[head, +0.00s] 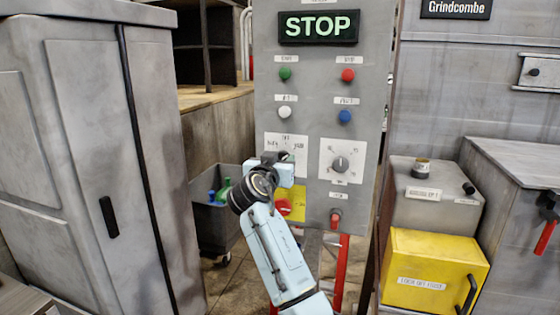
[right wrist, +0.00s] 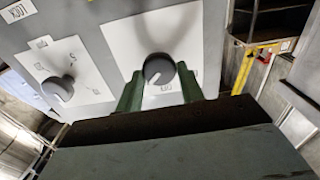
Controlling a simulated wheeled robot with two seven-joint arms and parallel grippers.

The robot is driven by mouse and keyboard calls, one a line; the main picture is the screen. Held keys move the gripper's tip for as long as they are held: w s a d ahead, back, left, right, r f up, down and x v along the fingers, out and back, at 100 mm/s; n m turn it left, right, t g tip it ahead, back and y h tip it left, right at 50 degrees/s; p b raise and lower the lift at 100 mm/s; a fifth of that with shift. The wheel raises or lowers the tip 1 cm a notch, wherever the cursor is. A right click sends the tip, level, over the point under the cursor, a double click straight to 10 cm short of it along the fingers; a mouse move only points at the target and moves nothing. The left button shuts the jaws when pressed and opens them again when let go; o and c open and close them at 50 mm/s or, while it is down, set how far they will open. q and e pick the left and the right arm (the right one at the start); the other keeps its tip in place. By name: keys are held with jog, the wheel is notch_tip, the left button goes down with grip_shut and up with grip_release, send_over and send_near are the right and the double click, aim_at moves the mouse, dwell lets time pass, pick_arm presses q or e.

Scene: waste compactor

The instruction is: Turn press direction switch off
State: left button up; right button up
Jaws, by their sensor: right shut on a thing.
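The press direction switch is a dark round knob (right wrist: 158,69) on a white plate, seen in the right wrist view. A light mark shows on the knob's lower left edge, and a small label sits just below it. The fingers of my right gripper (right wrist: 160,84) are shut on the knob, one on each side. In the head view my right gripper (head: 284,160) covers most of this knob, on the left white plate (head: 272,144) of the grey control panel (head: 315,106). The plate has a label at its top and on its sides. My left gripper is not in view.
A second knob (head: 340,164) with a dial is right of the switch. Green (head: 285,74), red (head: 348,75), white (head: 284,113) and blue (head: 344,117) buttons sit above. A red emergency button (head: 283,207) is close below my wrist. A grey cabinet (head: 85,130) stands left.

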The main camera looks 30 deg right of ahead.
jog(key=n+p, duration=0.1)
jog(key=n, duration=0.3)
jog(key=shift+n+p, duration=0.35)
jog(key=shift+n, duration=0.05)
jog(key=n+p, duration=0.2)
jog(key=n, duration=0.2)
jog(key=shift+w+a+n, duration=0.1)
jog(key=shift+n, duration=0.2)
jog(key=shift+f, duration=0.1)
jog(key=o, duration=1)
jog(key=b+v, duration=0.2)
jog(key=v, duration=1.1)
jog(key=shift+a, duration=0.1)
